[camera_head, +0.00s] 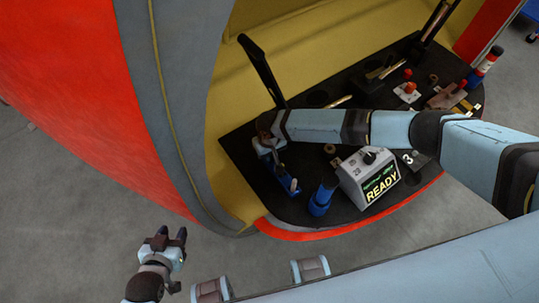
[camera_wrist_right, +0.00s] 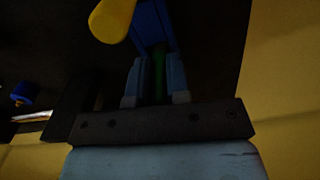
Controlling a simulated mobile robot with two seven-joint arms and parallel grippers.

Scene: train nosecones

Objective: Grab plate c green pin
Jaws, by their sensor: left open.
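The green pin (camera_wrist_right: 159,75) shows in the right wrist view as a narrow, dim green upright strip between my right gripper's fingers (camera_wrist_right: 155,84). The fingers stand apart, with a dark gap beside the pin; contact is unclear. A blue part (camera_wrist_right: 155,25) lies just beyond the fingertips. In the head view, my right gripper (camera_head: 274,158) is low over the left end of the black worktop, by a blue block (camera_head: 287,182); the pin is not discernible there. My left gripper (camera_head: 170,238) is open and empty over the floor. No lettering of plate c is readable.
The black worktop (camera_head: 240,148) holds a grey box reading READY (camera_head: 380,186), a blue cup-like piece (camera_head: 322,199) and several small parts. A black upright bar (camera_head: 262,68) rises behind my right gripper. A yellow rounded object (camera_wrist_right: 112,18) is close in the wrist view.

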